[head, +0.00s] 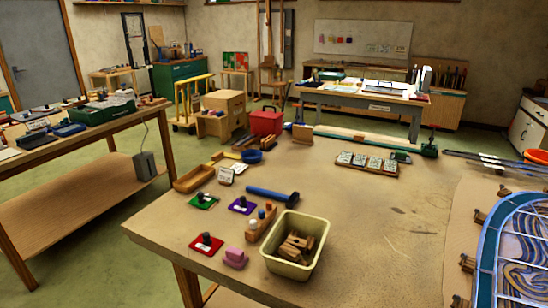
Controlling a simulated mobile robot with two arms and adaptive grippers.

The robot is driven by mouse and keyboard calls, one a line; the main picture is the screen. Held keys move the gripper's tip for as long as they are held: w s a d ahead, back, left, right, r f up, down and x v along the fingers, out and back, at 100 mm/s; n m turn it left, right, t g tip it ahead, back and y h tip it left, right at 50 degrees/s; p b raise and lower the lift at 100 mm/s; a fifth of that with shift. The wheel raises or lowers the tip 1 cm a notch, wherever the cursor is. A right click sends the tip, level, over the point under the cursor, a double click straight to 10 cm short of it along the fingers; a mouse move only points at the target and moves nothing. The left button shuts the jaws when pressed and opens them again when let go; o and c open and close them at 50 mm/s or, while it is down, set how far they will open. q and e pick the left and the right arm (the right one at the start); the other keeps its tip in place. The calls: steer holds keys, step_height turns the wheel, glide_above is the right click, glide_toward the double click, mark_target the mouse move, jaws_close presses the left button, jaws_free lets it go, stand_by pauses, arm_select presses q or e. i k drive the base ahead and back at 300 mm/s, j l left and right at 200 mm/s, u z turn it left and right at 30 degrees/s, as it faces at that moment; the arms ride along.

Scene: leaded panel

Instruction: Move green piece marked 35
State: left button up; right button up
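A flat green piece (203,202) lies on the near worktable (390,240), toward its left edge. A dark knob stands on it, and a small pale label shows on it; the number is too small to read. A purple piece (238,208) with a dark knob lies to its right. A red piece (198,248) with a dark knob lies nearer, close to the table's left edge. Neither of my grippers shows in the head view.
A hammer-like tool (268,193) lies just beyond the purple piece. A pale yellow bin (296,268) holds wooden blocks. A pink block (236,256) and a wooden rack (261,222) stand nearby. A leaded panel (525,250) lies at right. The table's middle is mostly clear.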

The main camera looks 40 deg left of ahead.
mark_target(201, 201)
steer(key=u, duration=1.75)
steer(key=i+j, duration=0.1)
